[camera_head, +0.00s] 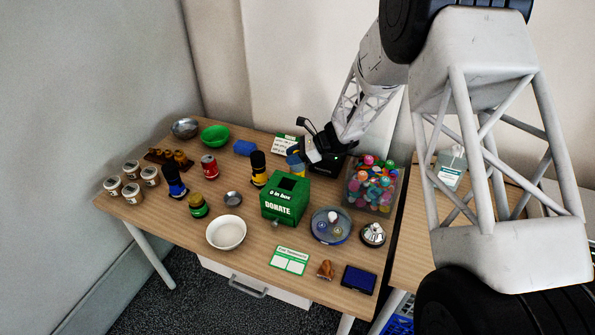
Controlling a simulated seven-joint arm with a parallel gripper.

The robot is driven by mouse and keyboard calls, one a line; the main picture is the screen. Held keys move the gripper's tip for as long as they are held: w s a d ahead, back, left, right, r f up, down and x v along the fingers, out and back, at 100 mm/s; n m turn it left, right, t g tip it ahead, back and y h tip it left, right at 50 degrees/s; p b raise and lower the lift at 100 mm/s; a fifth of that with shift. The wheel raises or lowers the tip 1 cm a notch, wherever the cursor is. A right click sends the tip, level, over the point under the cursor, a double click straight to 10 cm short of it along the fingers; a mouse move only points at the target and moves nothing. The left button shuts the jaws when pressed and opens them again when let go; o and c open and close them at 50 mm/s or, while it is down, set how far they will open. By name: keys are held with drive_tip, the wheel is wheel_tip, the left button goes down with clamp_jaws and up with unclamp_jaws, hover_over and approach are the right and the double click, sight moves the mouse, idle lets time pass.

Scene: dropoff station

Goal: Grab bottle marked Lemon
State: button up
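No label reading Lemon is legible in the head camera view. A clear bottle or dispenser (450,172) with a green and white label stands on the table at the right, partly behind my arm's lattice link. My gripper (299,160) is low over the back of the main table, behind the green donation box. A small blue and yellow thing (294,164) shows at its fingertips. Whether the fingers hold it is too small to tell.
The green donation box (284,200) stands in front of my gripper. A clear bin of colourful balls (372,184) is close on its right. White tubs, a red can (209,167), bowls and a white bowl (226,232) spread leftward. The front left tabletop (165,215) is bare.

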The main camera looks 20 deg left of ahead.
clamp_jaws()
drive_tip(key=shift+r, duration=0.1)
wheel_tip(320, 180, up, 10)
idle(0.8)
idle(0.4)
